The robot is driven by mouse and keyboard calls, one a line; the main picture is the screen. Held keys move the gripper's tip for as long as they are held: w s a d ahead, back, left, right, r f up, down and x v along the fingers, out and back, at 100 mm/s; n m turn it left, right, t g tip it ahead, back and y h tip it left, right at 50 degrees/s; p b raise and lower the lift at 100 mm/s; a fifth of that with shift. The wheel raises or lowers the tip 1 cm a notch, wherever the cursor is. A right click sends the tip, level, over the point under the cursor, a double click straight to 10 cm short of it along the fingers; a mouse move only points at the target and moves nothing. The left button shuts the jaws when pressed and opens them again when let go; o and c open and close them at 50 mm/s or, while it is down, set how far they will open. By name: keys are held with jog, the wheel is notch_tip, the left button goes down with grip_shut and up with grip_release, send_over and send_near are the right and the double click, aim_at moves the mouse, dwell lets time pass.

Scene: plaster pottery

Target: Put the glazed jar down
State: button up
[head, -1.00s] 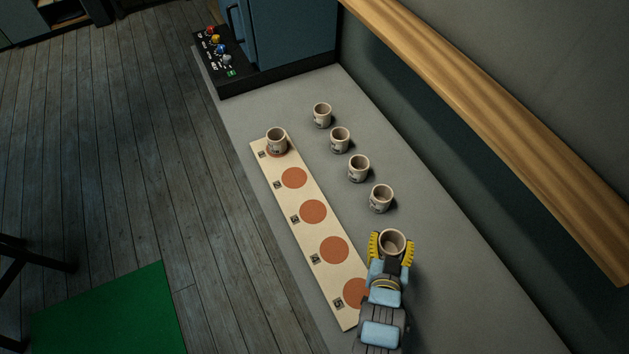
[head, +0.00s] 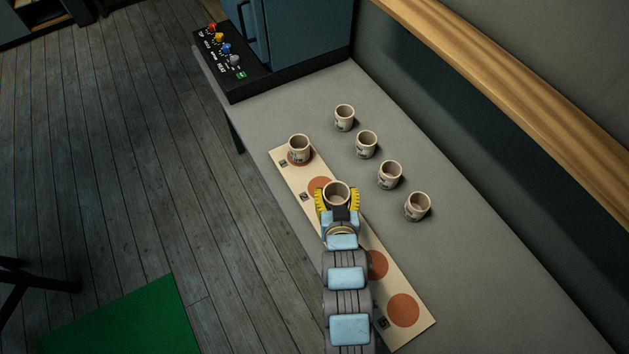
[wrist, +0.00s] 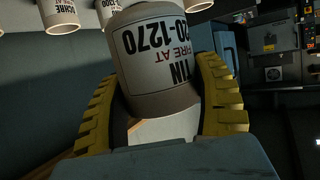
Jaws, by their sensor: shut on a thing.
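My gripper (head: 338,200) has yellow ridged fingers and is shut on a beige glazed jar (head: 336,187), held upright over the long board. In the wrist view the jar (wrist: 160,65) sits between the two fingers (wrist: 165,105), its label reading "TIN", "FIRE AT" and "1270" upside down. The pale board (head: 349,225) has a row of orange-brown round spots with small printed labels. One jar (head: 299,148) stands on the far spot. The held jar is near the second spot (head: 318,187), partly hidden by it. My arm hides the middle spot.
Several similar jars (head: 366,143) stand in a row on the grey table (head: 470,275) right of the board. A blue kiln-like cabinet (head: 308,40) with a black control panel (head: 222,50) stands at the far end. A wooden rail (head: 490,75) runs along the wall.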

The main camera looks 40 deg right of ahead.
aim_at(333, 189)
jog(key=b+x, duration=0.1)
jog(key=b, duration=0.1)
jog(key=b+x, duration=0.1)
jog(key=x, duration=0.1)
jog(key=shift+w+a+f+b, duration=0.1)
jog(key=shift+w+f+b, duration=0.25)
jog(key=shift+w+d+f, duration=0.75)
jog(key=shift+w+f, duration=0.55)
jog(key=shift+w, duration=0.15)
jog(key=shift+w+d+f, duration=0.7)
jog(key=shift+w+f, duration=0.6)
jog(key=shift+w, duration=0.1)
jog(key=shift+w+d+f, duration=0.75)
jog(key=shift+w+f, duration=0.55)
jog(key=shift+w, duration=0.15)
jog(key=shift+f, duration=1.35)
jog(key=shift+f, duration=0.2)
jog(key=o, duration=1.3)
jog(key=shift+c, duration=0.2)
jog(key=shift+s+a+r, duration=0.1)
jog(key=shift+r, duration=0.1)
